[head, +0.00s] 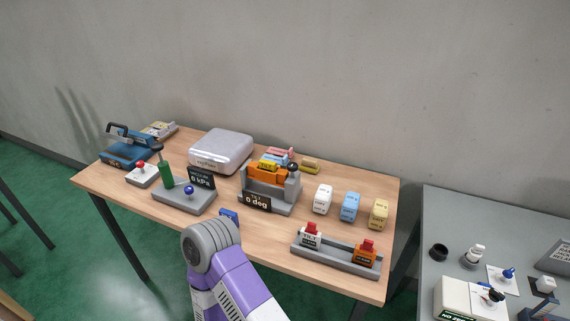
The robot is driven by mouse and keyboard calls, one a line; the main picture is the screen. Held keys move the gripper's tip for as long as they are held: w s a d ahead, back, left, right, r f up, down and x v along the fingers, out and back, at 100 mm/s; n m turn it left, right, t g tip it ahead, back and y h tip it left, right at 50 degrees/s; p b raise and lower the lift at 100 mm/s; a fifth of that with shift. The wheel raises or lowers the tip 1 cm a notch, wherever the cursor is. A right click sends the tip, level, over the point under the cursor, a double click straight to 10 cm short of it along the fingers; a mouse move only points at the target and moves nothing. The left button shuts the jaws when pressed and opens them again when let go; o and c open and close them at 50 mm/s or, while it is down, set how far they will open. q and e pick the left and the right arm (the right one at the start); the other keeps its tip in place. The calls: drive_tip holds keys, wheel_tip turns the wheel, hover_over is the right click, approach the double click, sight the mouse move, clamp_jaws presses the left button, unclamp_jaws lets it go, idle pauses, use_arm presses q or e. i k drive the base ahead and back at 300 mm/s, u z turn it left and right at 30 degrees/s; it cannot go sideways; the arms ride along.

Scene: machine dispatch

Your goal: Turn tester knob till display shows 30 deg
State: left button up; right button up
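The tester (270,187) stands in the middle of the wooden table, a grey stand holding an orange block with a yellow label. Its black display (257,202) on the front reads 0 deg. A dark round knob (293,168) sits at the tester's upper right end. A purple and grey arm link of mine rises from the bottom edge to just in front of the table, left of the tester. Neither gripper shows in the head view, and nothing of mine touches the tester or its knob.
A kPa device (184,196) with a green lever stands left of the tester. White, blue and yellow blocks (350,207) stand to its right. A silver box (221,151) stands behind. A grey table (440,210) is at right.

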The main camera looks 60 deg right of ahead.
sight(292, 166)
drive_tip(key=k, duration=0.8)
drive_tip(key=z, duration=1.1)
drive_tip(key=i, duration=0.45)
